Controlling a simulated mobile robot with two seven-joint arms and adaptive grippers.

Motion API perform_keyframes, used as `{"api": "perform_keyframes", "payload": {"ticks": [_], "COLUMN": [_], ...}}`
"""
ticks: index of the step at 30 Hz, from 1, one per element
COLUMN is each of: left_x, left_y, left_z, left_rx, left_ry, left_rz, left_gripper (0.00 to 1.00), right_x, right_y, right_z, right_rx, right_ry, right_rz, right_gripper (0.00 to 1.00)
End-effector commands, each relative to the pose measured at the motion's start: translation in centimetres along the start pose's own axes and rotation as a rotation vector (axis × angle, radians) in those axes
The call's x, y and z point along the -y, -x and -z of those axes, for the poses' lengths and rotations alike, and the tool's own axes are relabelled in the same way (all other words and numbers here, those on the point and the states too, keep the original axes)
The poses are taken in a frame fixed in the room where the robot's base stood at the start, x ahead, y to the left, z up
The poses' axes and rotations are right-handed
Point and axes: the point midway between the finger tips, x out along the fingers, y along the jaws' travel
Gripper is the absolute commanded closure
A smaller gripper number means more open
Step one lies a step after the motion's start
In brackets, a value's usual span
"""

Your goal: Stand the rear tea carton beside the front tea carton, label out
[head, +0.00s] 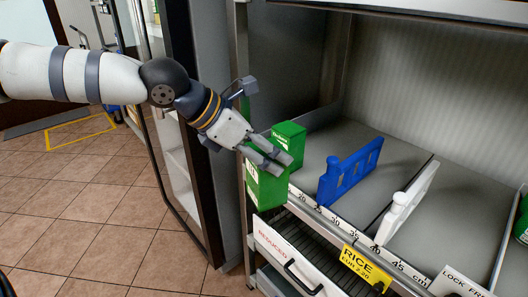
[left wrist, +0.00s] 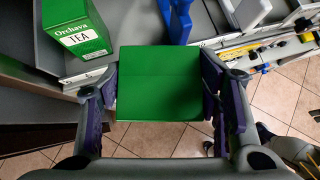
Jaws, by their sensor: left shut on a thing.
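My left gripper (head: 262,158) is shut on a green tea carton (head: 267,188), with a finger on either side of it. This carton is at the shelf's front left corner and appears to hang out past the front edge. Pale lettering shows on its left part in the head view. In the left wrist view, the face of the held carton (left wrist: 158,82) toward the camera is plain green. The other green tea carton (head: 290,134) stands on the shelf just behind it; in the left wrist view this carton (left wrist: 75,28) shows a white TEA label. My right gripper is out of view.
A blue divider (head: 350,170) and a white divider (head: 405,204) stand on the grey shelf (head: 320,145). Bare shelf lies between the standing carton and the blue divider. A ruler strip and a yellow RICE tag (head: 365,266) line the front. A dark-framed cabinet is at left.

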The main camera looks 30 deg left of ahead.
Motion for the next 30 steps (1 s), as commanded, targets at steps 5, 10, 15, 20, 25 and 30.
{"api": "perform_keyframes", "payload": {"ticks": [5,10,15,20,25,30], "left_x": [-0.8,-1.7,-2.5,-3.3,-4.2,-4.7], "left_y": [-2.3,-4.4,-6.6,-9.1,-12.0,-13.3], "left_z": [-2.1,-4.3,-6.4,-8.0,-9.4,-10.2], "left_rx": [-0.004,-0.003,-0.002,-0.007,-0.017,-0.012], "left_ry": [-0.004,-0.001,-0.002,0.003,0.006,0.003], "left_rz": [-0.002,-0.001,-0.001,0.004,0.007,0.005], "left_gripper": [0.79,0.79,0.79,0.79,0.79,0.79], "right_x": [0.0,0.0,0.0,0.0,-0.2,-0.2], "right_y": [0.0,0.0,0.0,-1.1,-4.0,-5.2], "right_z": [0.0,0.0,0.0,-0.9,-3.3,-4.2], "right_rx": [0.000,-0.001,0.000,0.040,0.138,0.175], "right_ry": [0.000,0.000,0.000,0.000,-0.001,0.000], "right_rz": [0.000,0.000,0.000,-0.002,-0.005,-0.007], "right_gripper": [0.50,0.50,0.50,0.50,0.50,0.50]}}
